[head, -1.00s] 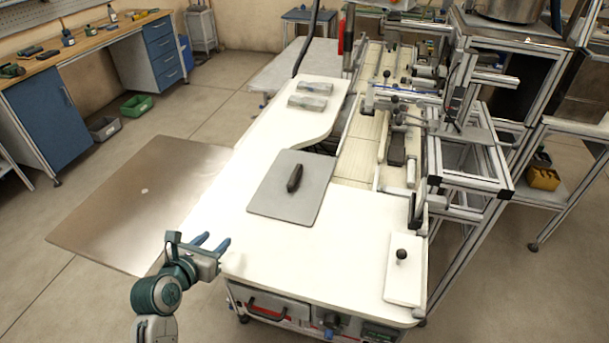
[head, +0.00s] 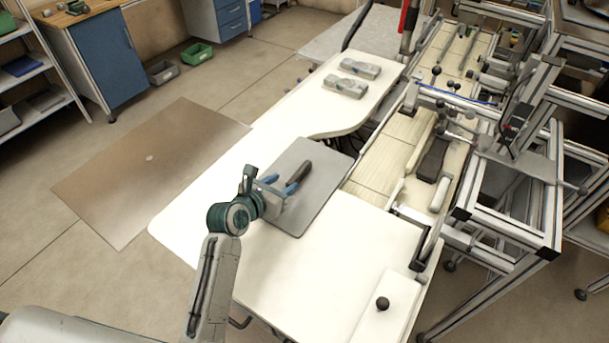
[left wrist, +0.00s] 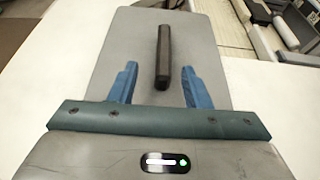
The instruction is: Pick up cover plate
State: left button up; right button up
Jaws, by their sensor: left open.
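The cover plate (head: 321,198) is a flat grey plate lying on the white tabletop, with a dark upright-edged handle (head: 301,172) on its middle. In the left wrist view the plate (left wrist: 203,45) fills the centre, and its black handle (left wrist: 163,57) lies ahead of and between the blue fingertips. My left gripper (head: 283,184) is open and empty, over the near-left part of the plate, close to the handle. In the left wrist view the left gripper (left wrist: 158,75) has a finger on either side of the handle's near end. Whether the fingers touch anything cannot be told. My right gripper is out of view.
A white plate with a black knob (head: 382,303) lies at the table's near right. Two grey blocks (head: 345,86) lie at the far end. A metal frame (head: 510,180) stands along the right side. The white tabletop (head: 290,280) nearby is clear.

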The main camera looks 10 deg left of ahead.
aim_at(297, 173)
pick_arm(q)
jog(key=shift+x, duration=1.05)
jog(key=shift+w+d+f, duration=0.1)
jog(key=shift+w+d, duration=0.1)
jog(key=shift+w, duration=0.15)
jog(key=x, duration=0.1)
jog(key=p+x, duration=0.2)
jog(key=shift+w+d, duration=0.35)
jog(key=shift+d, duration=0.05)
jog(key=shift+w+d+f+p, duration=0.25)
jog(key=shift+w+p, duration=0.1)
jog(key=shift+w, duration=0.2)
jog(key=shift+c, duration=0.4)
grip_shut()
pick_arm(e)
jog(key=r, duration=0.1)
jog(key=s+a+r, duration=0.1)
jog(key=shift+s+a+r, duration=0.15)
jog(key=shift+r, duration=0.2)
